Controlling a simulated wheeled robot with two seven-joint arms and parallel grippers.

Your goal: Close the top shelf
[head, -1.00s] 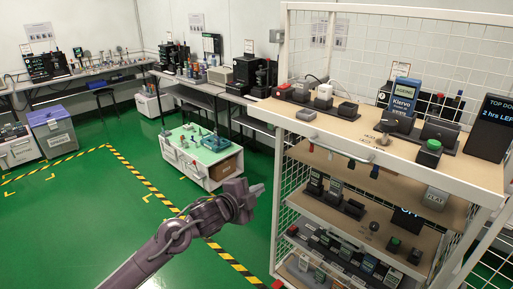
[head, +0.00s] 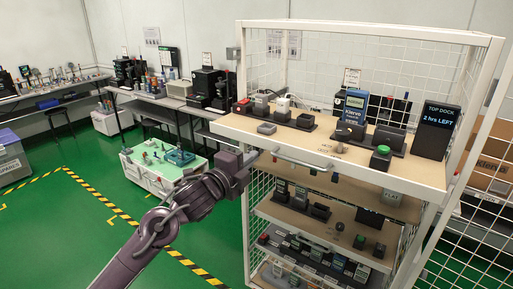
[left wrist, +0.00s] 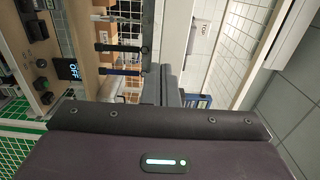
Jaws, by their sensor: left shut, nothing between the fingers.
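The top shelf (head: 330,150) is a wooden board with a white front edge and a bar handle (head: 300,160). It sticks out from the white mesh rack (head: 365,32) toward me. My left gripper (head: 254,158) is shut and empty. It is at the shelf's front, near the left end of the handle; I cannot tell if it touches. In the left wrist view my own dark wrist housing fills the bottom. My right gripper is not in view.
The top shelf carries testers, including a blue one (head: 354,106), a green-button box (head: 380,158) and a black display (head: 437,130). Lower shelves (head: 315,222) hold more devices. A white cart (head: 160,182) stands behind my left arm.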

